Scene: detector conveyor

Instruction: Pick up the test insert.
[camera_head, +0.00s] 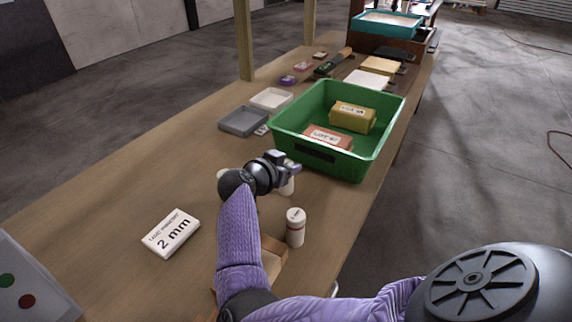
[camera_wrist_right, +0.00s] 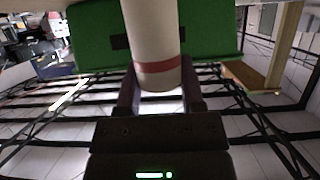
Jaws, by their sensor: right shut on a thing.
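A white cylinder with a red band, which looks like a test insert (camera_wrist_right: 153,35), sits between the two dark fingers of my right gripper (camera_wrist_right: 160,90) in the right wrist view. In the head view my right gripper (camera_head: 288,167) is over the table just in front of the green bin, shut on this insert (camera_head: 288,187), which is partly hidden. A second white cylinder with red markings (camera_head: 295,228) stands upright on the table nearer to me, apart from the gripper. My left gripper is not in view.
A green bin (camera_head: 283,132) holding a yellow box (camera_head: 352,117) and an orange box (camera_head: 327,137) stands just beyond the gripper. A grey tray (camera_head: 243,121) and a white tray (camera_head: 271,99) lie behind.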

